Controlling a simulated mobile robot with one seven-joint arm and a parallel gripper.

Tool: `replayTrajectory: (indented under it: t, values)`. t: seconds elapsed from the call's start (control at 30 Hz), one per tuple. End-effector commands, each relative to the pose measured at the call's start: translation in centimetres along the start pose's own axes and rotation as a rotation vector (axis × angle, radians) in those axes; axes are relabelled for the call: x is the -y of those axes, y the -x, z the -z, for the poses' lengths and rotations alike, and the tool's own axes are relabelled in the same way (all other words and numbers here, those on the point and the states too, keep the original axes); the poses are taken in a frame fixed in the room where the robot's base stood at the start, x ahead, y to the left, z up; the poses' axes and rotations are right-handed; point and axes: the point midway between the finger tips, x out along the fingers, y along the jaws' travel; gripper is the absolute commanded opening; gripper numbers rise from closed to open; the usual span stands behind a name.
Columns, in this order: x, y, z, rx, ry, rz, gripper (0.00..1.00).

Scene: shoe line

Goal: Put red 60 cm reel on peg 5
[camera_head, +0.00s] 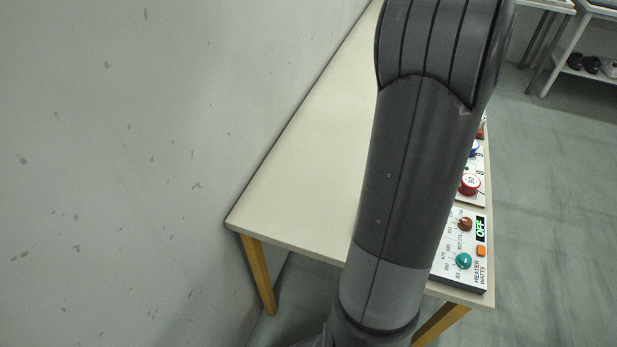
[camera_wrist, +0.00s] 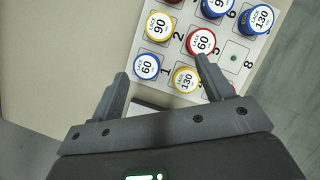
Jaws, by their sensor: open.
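The red reel marked 60 (camera_wrist: 200,41) sits on the white peg board (camera_wrist: 264,45) in the wrist view, beside what looks like the printed 5. In the head view my arm hides most of the board. Another red reel (camera_head: 469,184) shows there near the board's close end; its number is hard to read.
A yellow 90 reel (camera_wrist: 159,27), yellow 130 reel (camera_wrist: 185,79), blue reel (camera_wrist: 215,6) and blue 130 reel (camera_wrist: 258,18) crowd the board. Peg 8 (camera_wrist: 236,57) is empty. A heater panel (camera_head: 455,272) lies at the table's near end. The table's left side (camera_head: 300,190) is clear.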

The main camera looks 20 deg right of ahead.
Motion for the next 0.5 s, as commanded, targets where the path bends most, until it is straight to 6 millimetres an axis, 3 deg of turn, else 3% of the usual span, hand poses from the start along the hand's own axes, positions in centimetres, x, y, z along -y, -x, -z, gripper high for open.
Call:
replayTrajectory:
  t: [0.03,0.23,0.37,0.5]
  values:
    - [-3.1,1.5,-1.0,0.022,0.145,-0.029,0.73]
    - [-14.0,6.4,-2.1,0.094,0.769,-0.11,0.73]
    - [-20.4,9.7,-1.3,0.149,1.186,-0.131,0.73]
    - [-26.6,13.0,0.8,0.208,1.639,-0.129,0.73]
